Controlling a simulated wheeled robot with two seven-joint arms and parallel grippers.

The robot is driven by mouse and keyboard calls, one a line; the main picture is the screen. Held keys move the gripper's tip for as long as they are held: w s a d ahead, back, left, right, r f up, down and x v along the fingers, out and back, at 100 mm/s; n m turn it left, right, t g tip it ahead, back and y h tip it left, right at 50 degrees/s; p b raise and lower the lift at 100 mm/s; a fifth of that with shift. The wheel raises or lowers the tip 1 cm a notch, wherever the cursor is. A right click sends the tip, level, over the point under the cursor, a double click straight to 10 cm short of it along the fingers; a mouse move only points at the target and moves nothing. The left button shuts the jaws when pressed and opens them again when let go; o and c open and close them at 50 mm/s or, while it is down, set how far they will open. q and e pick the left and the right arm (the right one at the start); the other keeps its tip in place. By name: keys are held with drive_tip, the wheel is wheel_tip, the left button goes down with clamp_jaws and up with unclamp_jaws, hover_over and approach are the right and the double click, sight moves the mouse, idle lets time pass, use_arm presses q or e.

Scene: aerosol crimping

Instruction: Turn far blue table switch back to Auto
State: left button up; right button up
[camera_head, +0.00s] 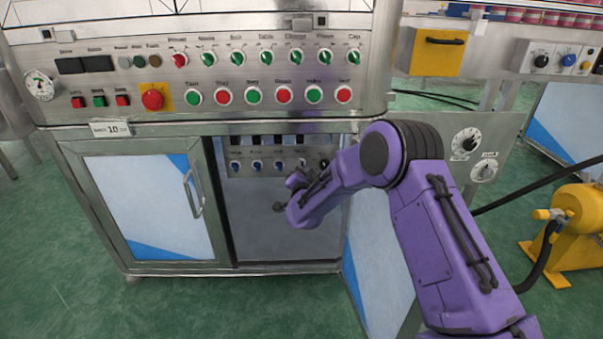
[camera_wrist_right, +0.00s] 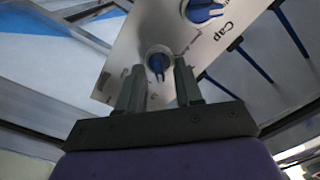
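A metal panel (camera_head: 268,172) inside the open cabinet carries a row of blue switches, partly covered by my arm. My right gripper (camera_wrist_right: 160,67) is at this panel, its two fingers apart. In the right wrist view a blue switch (camera_wrist_right: 157,63) shows between and just beyond the fingertips, with its handle pointing roughly along the fingers. I cannot tell whether the fingers touch it. Its label is mostly hidden, so I cannot read its name or setting. Another blue switch (camera_wrist_right: 204,11) beside the word "Cap" is farther up and right. My left gripper is not in view.
The cabinet's closed left door (camera_head: 150,205) is beside the opening, and its open right door (camera_head: 378,250) stands close to my arm. Above is a control panel (camera_head: 215,75) with red and green buttons. A yellow machine (camera_head: 570,225) stands at the right.

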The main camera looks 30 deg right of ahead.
clamp_jaws()
drive_tip(key=shift+r, duration=0.1)
drive_tip(key=shift+w+a+n+p, duration=0.15)
drive_tip(key=shift+n+p, duration=1.25)
drive_tip(key=shift+n, duration=1.65)
drive_tip(key=shift+a+n+p, duration=0.1)
drive_tip(key=shift+n+p, duration=1.3)
drive_tip(key=shift+n, duration=1.6)
drive_tip(key=shift+w+a+n+p, duration=0.15)
drive_tip(key=shift+n+p, duration=1.25)
drive_tip(key=shift+n, duration=1.65)
drive_tip(key=shift+s, duration=0.1)
unclamp_jaws()
drive_tip(key=shift+s, duration=0.1)
